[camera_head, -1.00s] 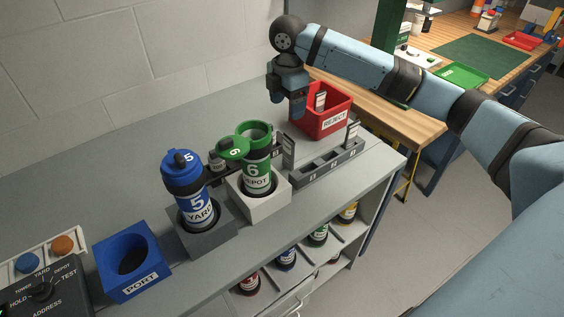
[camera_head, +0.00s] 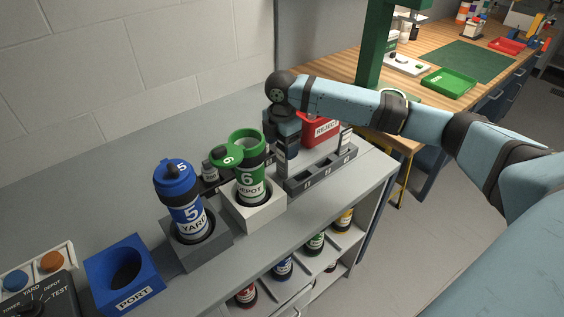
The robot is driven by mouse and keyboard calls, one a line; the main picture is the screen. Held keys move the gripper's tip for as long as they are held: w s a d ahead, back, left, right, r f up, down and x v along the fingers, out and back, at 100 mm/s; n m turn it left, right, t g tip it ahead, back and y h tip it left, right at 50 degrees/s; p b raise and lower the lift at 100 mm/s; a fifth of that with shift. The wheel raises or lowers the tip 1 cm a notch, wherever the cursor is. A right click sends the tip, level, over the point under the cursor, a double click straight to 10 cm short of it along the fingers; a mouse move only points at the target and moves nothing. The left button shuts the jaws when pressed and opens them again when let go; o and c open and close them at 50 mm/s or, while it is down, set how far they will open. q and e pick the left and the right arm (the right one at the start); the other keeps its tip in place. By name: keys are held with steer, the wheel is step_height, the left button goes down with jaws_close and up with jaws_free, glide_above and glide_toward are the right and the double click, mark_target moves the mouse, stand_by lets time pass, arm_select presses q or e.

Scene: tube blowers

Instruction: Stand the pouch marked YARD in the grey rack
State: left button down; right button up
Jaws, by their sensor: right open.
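The grey rack (camera_head: 318,174) is a long, low holder with numbered compartments, on the grey counter right of the green DEPOT canister. A small pale upright piece, possibly a pouch (camera_head: 281,159), is at its left end. Another (camera_head: 345,139) stands at its right end. Their markings are too small to read, so I cannot tell which pouch is marked YARD. My right gripper (camera_head: 287,148) is open and points down behind the rack's left end, in front of the red REJECT bin. Its fingertips are partly hidden. My left gripper is out of view.
The red REJECT bin (camera_head: 318,130) is partly hidden by my gripper. The blue YARD canister (camera_head: 183,206) and green DEPOT canister (camera_head: 252,177) stand in square holders. A blue PORT box (camera_head: 124,282) and a control panel (camera_head: 45,298) are at lower left.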

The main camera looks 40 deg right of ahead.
mark_target(282, 162)
step_height(282, 162, down, 4)
steer(key=shift+r, duration=0.15)
steer(key=c, duration=1.1)
